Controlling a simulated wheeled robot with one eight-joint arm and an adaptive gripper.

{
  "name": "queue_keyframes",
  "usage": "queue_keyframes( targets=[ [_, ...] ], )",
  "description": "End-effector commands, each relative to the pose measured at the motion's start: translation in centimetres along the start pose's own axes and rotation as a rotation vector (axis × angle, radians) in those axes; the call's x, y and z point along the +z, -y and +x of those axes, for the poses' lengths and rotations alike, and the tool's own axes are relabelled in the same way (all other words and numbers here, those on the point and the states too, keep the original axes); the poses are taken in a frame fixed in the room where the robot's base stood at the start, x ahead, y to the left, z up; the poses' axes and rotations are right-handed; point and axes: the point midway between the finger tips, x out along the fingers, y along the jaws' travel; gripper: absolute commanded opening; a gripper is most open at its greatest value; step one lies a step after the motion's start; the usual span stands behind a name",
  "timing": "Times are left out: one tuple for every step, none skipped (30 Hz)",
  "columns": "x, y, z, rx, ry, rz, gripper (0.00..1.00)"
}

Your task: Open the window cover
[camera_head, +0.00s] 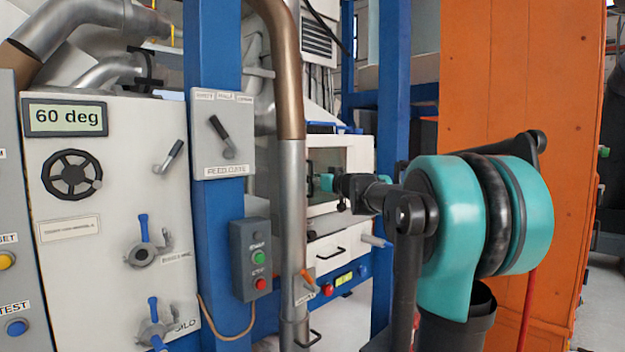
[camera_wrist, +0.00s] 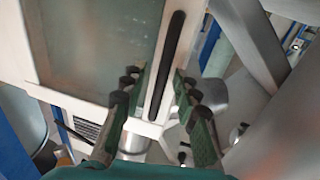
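The window cover (camera_wrist: 95,45) fills the upper left of the wrist view, with a greenish pane in a pale frame. It also shows in the head view (camera_head: 345,160) on a pale cabinet behind the metal pipe. A long black handle (camera_wrist: 167,65) runs along the cover's right side. My gripper (camera_wrist: 163,85) is open, its fingers to either side of the handle's line in the picture. The handle's lower end appears between the fingertips; I cannot tell whether they touch it.
A vertical metal pipe (camera_head: 292,190) and a blue post (camera_head: 222,260) stand left of my arm in the head view. A grey-white panel (camera_head: 120,200) with levers is further left. A tall orange structure (camera_head: 520,80) rises at the right, behind my arm.

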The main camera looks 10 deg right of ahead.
Motion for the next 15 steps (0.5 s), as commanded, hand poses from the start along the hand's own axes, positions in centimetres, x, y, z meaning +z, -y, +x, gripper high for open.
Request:
queue_keyframes(
  targets=[
    [0.0,0.01,0.04,0.0,0.0,0.0,0.3],
    [0.01,0.01,0.04,0.0,0.0,0.0,0.3],
    [0.0,0.01,0.03,0.0,0.0,0.0,0.3],
    [0.0,0.01,0.03,0.0,0.0,0.0,0.3],
    [0.0,0.01,0.02,0.0,0.0,0.0,0.3],
    [0.0,0.02,0.02,0.0,0.0,0.0,0.3],
    [0.01,0.02,0.02,0.0,0.0,0.0,0.28],
    [0.0,0.02,0.01,0.0,0.0,0.0,0.24],
    [0.0,0.02,0.01,0.0,0.0,0.0,0.19],
    [0.0,0.02,0.01,0.0,0.0,0.0,0.15],
    [0.0,0.02,0.01,0.0,0.0,0.0,0.12],
    [0.0,0.03,0.01,-0.001,0.0,0.0,0.07],
    [0.0,0.02,0.0,-0.001,0.0,0.0,0.03],
    [0.0,0.03,0.0,-0.001,0.0,0.0,0.0],
    [0.0,0.03,0.0,-0.001,0.0,0.0,0.0]
  ],
)
